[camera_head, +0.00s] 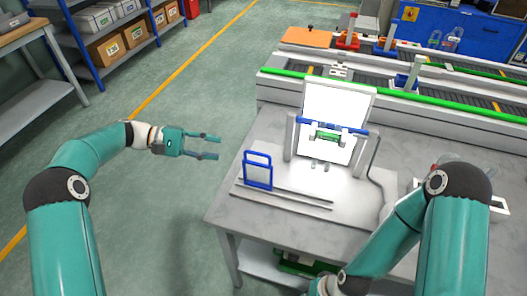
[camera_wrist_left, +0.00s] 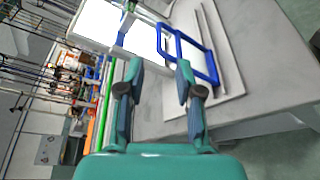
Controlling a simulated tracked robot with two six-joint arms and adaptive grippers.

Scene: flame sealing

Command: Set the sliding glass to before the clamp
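The sliding glass (camera_head: 258,173) is a small pane in a blue frame with a handle loop on top. It stands upright at the left end of two thin parallel rails (camera_head: 290,198) on the table. The clamp (camera_head: 326,136), blue and green, sits on a stand before a bright white panel (camera_head: 335,105). My left gripper (camera_head: 217,146) is open and empty, left of the table edge and apart from the glass. In the left wrist view the blue-framed glass (camera_wrist_left: 190,52) shows beyond the open left fingers (camera_wrist_left: 158,78). My right gripper is not visible; only my right arm shows.
The grey table (camera_head: 235,210) has bare surface around the rails. A conveyor with a green edge (camera_head: 420,100) runs behind it. Small clear vials stand below the clamp. A cable (camera_head: 378,180) runs right of the panel. Floor left of the table is free.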

